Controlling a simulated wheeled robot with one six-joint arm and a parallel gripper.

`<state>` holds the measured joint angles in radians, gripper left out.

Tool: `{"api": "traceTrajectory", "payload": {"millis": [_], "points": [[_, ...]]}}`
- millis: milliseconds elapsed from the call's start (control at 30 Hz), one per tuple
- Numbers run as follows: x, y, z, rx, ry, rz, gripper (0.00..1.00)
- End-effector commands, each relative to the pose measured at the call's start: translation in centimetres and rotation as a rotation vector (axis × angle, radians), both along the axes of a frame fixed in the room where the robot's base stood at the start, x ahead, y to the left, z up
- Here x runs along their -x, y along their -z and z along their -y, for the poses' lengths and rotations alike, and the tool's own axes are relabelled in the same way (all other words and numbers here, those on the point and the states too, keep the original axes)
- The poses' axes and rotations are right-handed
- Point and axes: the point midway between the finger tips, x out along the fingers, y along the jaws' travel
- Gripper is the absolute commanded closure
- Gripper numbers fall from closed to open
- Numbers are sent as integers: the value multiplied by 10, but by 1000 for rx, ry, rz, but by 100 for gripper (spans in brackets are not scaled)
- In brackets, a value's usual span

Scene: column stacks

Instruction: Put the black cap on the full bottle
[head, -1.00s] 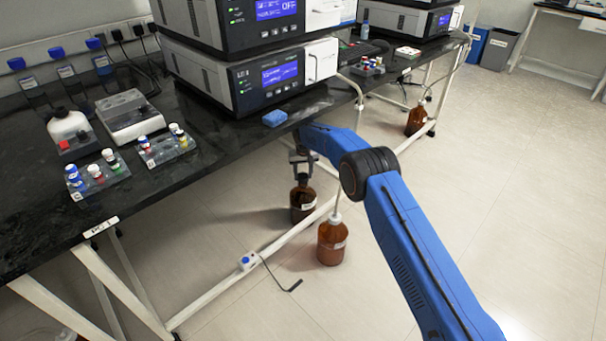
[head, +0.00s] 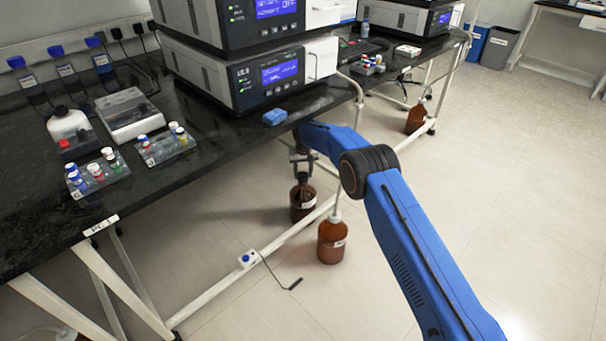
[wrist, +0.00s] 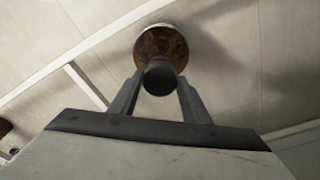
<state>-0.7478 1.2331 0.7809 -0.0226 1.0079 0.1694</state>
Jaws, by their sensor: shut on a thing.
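My gripper (head: 302,165) is below the bench's front edge, directly over a brown bottle (head: 303,203) with a pale label on the floor. In the wrist view my gripper (wrist: 158,88) is shut on the black cap (wrist: 160,78), a dark round piece between the fingertips. The brown bottle (wrist: 172,42) shows just behind the cap, lined up with it. The cap hides the bottle's neck, and I cannot tell whether the two touch. The head view does not show the cap clearly.
Another brown bottle (head: 332,242) with a white top and a tube stands close by, to the right and nearer. A white bench rail (head: 215,279) runs along the floor beside both bottles. The black bench (head: 205,175) carries instruments and vial racks. Open floor lies to the right.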

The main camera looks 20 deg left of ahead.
Motion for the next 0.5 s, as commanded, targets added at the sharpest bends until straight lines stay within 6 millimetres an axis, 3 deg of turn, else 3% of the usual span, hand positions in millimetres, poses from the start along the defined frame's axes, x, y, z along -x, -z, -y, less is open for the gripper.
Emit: {"api": "traceTrajectory", "payload": {"millis": [500], "points": [[0, 4, 0, 0, 0, 0, 78]]}}
